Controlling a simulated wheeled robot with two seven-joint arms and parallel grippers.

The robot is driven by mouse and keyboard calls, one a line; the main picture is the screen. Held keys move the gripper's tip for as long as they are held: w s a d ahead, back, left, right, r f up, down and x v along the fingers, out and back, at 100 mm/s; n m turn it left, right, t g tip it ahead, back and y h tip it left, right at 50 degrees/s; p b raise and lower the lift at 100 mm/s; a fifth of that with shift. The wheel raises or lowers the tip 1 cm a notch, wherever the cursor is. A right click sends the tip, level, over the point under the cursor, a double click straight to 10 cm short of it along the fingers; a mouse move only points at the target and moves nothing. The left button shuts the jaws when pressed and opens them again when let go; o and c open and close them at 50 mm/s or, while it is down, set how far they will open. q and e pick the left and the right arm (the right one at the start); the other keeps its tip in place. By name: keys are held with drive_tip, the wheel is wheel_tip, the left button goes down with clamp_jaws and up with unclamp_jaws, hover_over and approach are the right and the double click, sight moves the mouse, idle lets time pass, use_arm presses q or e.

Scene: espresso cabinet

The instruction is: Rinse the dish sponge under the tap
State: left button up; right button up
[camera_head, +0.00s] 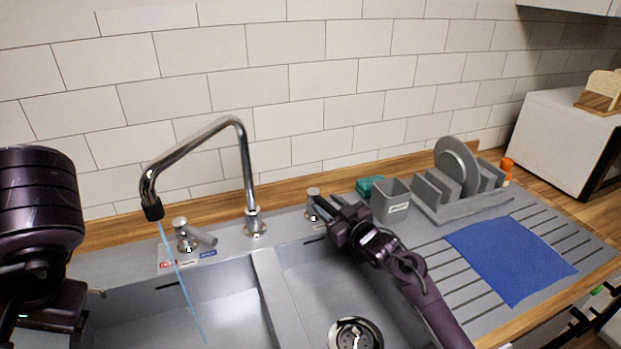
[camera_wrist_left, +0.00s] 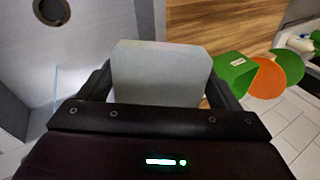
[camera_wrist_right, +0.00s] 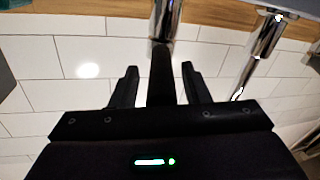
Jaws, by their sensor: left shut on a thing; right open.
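The chrome tap (camera_head: 240,150) arches over the left basin, and a thin blue stream (camera_head: 183,285) falls from its spout. The stream also shows in the left wrist view (camera_wrist_left: 56,85). My left gripper (camera_wrist_left: 160,92) is shut on a pale grey block (camera_wrist_left: 160,85); I cannot tell if it is the dish sponge. My left gripper's fingers are outside the head view. A teal block (camera_head: 368,185) sits behind the grey caddy. My right gripper (camera_head: 338,222) is open beside a short chrome fixture (camera_head: 313,198); in the right wrist view a dark shaft (camera_wrist_right: 161,75) stands between its fingers.
The sink has two basins with a divider (camera_head: 278,300) and a drain (camera_head: 355,335). To the right are a grey caddy (camera_head: 391,200), a dish rack (camera_head: 463,200) with a plate, and a blue cloth (camera_head: 510,258). A lever fixture (camera_head: 190,237) stands left of the tap.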

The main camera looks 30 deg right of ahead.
use_arm(q)
wheel_tip(320, 180, down, 2)
drive_tip(key=shift+b, duration=0.95)
use_arm(e)
wheel_tip(320, 180, up, 19)
use_arm(q)
drive_tip(key=shift+r, duration=0.15)
use_arm(e)
drive_tip(key=shift+r, duration=0.15)
